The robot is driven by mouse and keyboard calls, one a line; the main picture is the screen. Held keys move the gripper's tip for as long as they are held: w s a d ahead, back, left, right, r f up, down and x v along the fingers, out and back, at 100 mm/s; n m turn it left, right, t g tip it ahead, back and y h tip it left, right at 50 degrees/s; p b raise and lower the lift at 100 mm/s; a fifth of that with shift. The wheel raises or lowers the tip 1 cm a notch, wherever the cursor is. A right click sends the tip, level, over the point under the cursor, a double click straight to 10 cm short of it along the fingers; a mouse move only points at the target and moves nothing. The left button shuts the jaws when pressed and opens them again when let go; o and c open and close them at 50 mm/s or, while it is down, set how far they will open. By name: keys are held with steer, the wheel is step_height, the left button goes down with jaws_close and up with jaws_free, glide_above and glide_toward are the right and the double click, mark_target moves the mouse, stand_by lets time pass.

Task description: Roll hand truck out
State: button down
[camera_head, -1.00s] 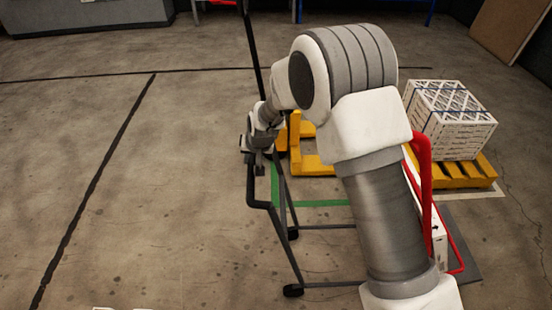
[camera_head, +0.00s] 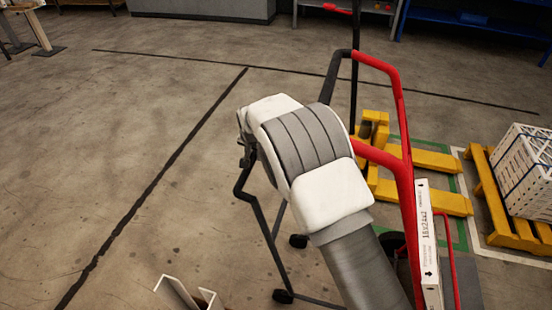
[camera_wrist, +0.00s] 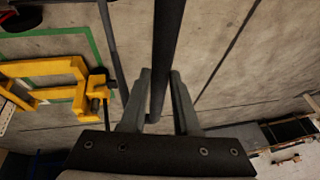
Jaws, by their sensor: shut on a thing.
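The hand truck has a red frame (camera_head: 398,125) on the right and a black tubular frame (camera_head: 256,215) on the left, with small black casters on the floor. A white carton (camera_head: 430,245) marked 16x24x2 stands upright against the red frame. My gripper (camera_wrist: 160,82) is shut on a black bar (camera_wrist: 167,35) of the hand truck; the bar runs between its two fingers in the wrist view. In the head view my arm hides most of the grip and part of the truck.
A yellow pallet jack (camera_head: 425,160) stands close to the right, inside green floor tape. A white angled piece (camera_head: 185,295) is at the lower edge. The floor to the left is clear.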

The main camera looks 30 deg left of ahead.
steer(key=s+a, duration=0.3)
steer(key=a, duration=0.6)
steer(key=shift+a+b, duration=0.4)
steer(key=c, duration=0.7)
jaws_free()
steer(key=shift+o, duration=0.2)
steer(key=shift+d+r, duration=0.1)
steer(key=p+v, duration=0.1)
steer(key=v, duration=1.6)
steer(key=shift+p, duration=0.3)
steer(key=shift+d+r, duration=0.1)
steer(key=shift+r, duration=0.05)
